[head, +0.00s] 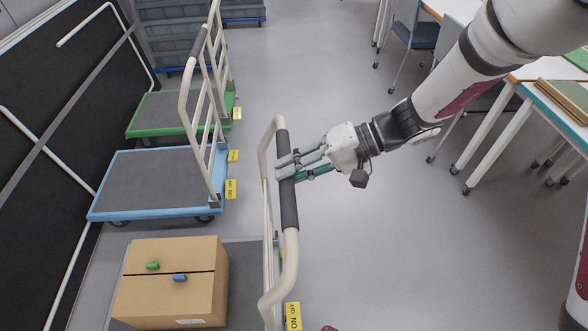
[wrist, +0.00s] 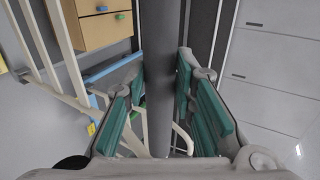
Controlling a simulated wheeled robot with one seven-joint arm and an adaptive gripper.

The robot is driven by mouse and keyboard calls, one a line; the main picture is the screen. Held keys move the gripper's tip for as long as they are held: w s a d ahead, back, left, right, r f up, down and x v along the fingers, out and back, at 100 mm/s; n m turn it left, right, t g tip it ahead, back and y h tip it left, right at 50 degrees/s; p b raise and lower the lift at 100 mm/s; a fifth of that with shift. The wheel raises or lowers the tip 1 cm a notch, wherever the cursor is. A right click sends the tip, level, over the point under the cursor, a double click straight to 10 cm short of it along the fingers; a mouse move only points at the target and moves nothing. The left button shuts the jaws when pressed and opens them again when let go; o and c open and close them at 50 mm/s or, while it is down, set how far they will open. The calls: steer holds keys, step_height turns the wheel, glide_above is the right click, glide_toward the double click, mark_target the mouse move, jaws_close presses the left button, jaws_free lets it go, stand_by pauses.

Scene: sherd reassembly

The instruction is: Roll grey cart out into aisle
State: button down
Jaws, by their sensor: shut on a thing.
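The grey cart (head: 243,285) stands at the bottom of the head view, with a grey deck and a cream tubular handle frame. A cardboard box (head: 170,290) rests on its deck, with a green and a blue marker piece on top. My gripper (head: 287,170) is shut on the dark grip of the cart's handle (head: 289,205), coming from the aisle side. In the wrist view the dark grip (wrist: 158,70) runs upright between the teal finger pads. The box also shows there (wrist: 100,25). The near end of the cart is cut off by the frame edge.
A blue cart (head: 155,180) and a green cart (head: 170,112) stand in a row beyond it, close by. A black panel wall (head: 70,90) runs along the left. The aisle floor (head: 370,240) is clear; tables (head: 545,105) and chairs (head: 415,35) stand right.

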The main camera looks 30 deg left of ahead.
steer(key=w+d+b, duration=0.2)
steer(key=w+d, duration=0.3)
steer(key=d, duration=0.3)
steer(key=shift+d, duration=0.2)
stand_by(0.4)
steer(key=c, duration=1)
jaws_free()
steer(key=shift+c, duration=0.2)
steer(key=shift+w, duration=0.1)
steer(key=p+v, duration=0.1)
steer(key=v, duration=0.9)
